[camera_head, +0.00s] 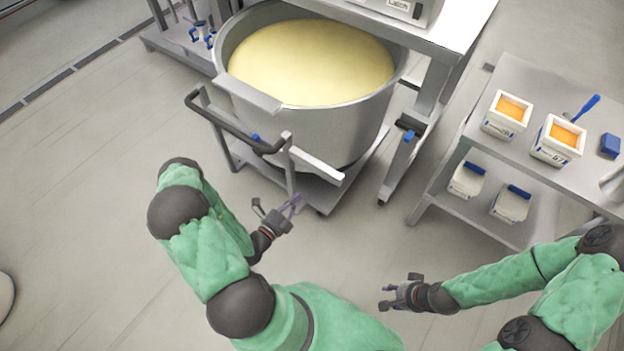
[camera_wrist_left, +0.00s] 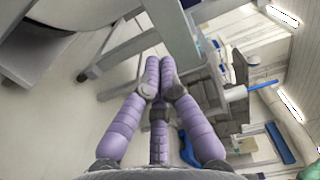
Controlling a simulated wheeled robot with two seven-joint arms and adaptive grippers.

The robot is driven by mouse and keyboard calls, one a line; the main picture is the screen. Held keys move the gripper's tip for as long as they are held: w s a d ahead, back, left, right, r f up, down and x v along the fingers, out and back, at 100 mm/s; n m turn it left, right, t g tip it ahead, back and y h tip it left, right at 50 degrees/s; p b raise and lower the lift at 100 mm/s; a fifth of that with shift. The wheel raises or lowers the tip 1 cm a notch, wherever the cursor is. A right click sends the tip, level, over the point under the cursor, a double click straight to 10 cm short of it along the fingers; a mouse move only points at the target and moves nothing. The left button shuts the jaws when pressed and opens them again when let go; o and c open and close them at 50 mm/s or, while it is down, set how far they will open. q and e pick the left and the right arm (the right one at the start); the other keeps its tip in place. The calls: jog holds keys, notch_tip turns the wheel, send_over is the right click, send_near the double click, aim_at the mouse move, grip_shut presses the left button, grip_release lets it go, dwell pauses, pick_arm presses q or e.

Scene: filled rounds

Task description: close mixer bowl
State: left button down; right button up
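The large steel mixer bowl (camera_head: 300,115), full of pale yellow dough (camera_head: 310,62), stands on a wheeled frame at the top middle of the head view. Its top is uncovered. A dark bar handle (camera_head: 232,127) and a pale bar (camera_head: 316,165) stick out on the near side. My left gripper (camera_head: 277,205) is low in front of the frame, below the handle and apart from it. Its purple fingers (camera_wrist_left: 159,75) fill the middle of the left wrist view, with nothing between them. My right gripper (camera_head: 388,295) is open and empty over the floor.
A steel table (camera_head: 475,120) at the right holds white tubs (camera_head: 508,115) with orange contents, with more tubs on its lower shelf. A white-topped bench (camera_head: 450,38) stands right behind the bowl. The floor (camera_head: 80,200) at the left is clear.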

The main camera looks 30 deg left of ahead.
aim_at(316, 173)
pick_arm(q)
jog(key=w, duration=0.3)
jog(key=w+b, duration=0.1)
jog(key=w, duration=0.2)
jog(key=w+b, duration=0.1)
jog(key=w, duration=0.3)
jog(key=shift+d, duration=0.4)
